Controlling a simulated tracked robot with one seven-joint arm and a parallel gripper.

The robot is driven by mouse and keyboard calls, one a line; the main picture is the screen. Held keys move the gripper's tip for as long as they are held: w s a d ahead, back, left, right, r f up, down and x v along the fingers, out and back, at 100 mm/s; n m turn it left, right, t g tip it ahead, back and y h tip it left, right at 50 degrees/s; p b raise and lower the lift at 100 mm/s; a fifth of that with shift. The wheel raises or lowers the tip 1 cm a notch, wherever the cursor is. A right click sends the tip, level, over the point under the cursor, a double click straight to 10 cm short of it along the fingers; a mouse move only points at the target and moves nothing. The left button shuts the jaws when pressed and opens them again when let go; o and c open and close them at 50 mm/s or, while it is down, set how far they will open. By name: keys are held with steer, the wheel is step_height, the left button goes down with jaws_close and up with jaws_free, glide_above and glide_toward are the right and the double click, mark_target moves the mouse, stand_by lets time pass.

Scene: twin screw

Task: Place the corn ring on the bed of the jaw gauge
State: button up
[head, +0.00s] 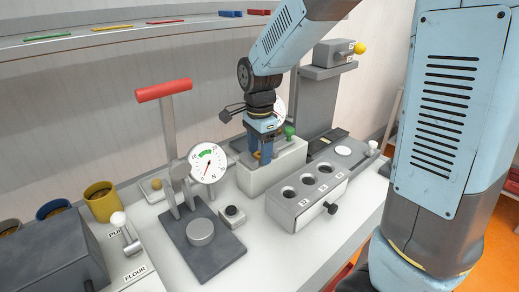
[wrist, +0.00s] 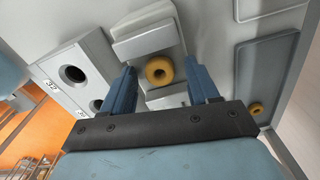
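A yellow corn ring (wrist: 160,70) lies between two light grey jaw blocks in the wrist view, apparently on the bed of the jaw gauge (wrist: 148,40). In the head view the pale grey gauge body (head: 272,178) stands under my gripper (head: 260,158), and the ring is mostly hidden by the fingers. My gripper's blue fingers (wrist: 163,66) are spread on either side of the ring, with a visible gap on each side. A white dial behind my wrist in the head view is partly hidden.
A grey block with several round holes (head: 308,190) stands right of the gauge. A lever press with a dial (head: 208,163) stands to the left. A second small yellow ring (wrist: 256,108) lies on a grey tray (wrist: 262,70). Colored cups (head: 102,203) stand far left.

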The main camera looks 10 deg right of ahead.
mark_target(259, 154)
step_height(259, 154, up, 12)
steer(key=s+d+r+n+t, duration=0.2)
steer(key=s+d+n+t, duration=0.3)
steer(key=s+d+n, duration=0.8)
steer(key=s+d, duration=0.3)
steer(key=s, duration=0.1)
steer(key=shift+d+r+t, duration=0.15)
steer(key=shift+t, duration=0.15)
